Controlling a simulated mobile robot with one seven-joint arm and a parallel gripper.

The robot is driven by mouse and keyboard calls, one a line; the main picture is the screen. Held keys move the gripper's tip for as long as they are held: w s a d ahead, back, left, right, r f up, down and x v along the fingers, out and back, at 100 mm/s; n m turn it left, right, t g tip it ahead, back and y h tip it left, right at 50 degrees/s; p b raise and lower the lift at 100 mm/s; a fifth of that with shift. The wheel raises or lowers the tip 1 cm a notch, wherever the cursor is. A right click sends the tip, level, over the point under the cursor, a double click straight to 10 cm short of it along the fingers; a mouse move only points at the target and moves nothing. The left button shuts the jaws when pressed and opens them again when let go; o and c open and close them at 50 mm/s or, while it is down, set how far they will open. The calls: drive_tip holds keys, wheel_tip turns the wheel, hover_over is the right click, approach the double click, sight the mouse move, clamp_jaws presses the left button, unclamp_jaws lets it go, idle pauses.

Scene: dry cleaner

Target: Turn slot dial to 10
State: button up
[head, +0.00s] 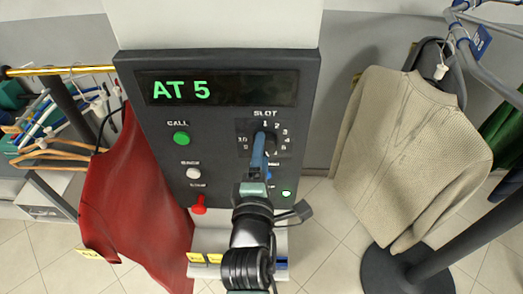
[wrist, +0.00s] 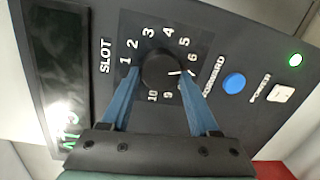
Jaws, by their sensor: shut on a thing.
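The slot dial (wrist: 161,66) is a round black knob on the dark control panel, ringed by white numbers. A white mark at its right edge points to just past 6. My gripper (wrist: 160,73) is shut on the dial, one blue finger on each side. In the head view my gripper (head: 263,143) covers much of the dial and some numbers. The display (head: 218,88) at the panel's top reads "AT 5" in green.
The panel also has a green call button (head: 181,138), a white button (head: 193,173), a red knob (head: 198,205) and a blue button (wrist: 233,82) labelled forward. A red garment (head: 135,190) hangs left, a beige sweater (head: 410,150) right.

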drive_tip(key=m, duration=0.5)
drive_tip(key=m+y+b, duration=0.1)
drive_tip(key=m, duration=0.4)
drive_tip(key=m+y+b, duration=0.1)
drive_tip(key=m, duration=0.4)
drive_tip(key=shift+d+r, duration=0.1)
drive_tip(key=shift+d, duration=0.3)
drive_tip(key=m+b, duration=0.1)
drive_tip(key=m, duration=0.3)
drive_tip(key=shift+d+m+y+b, duration=0.1)
drive_tip(key=shift+m+y+b, duration=0.25)
drive_tip(key=shift+m+y, duration=0.05)
drive_tip(key=shift+m, duration=0.3)
drive_tip(key=o, duration=1.4)
drive_tip(key=shift+r, duration=0.1)
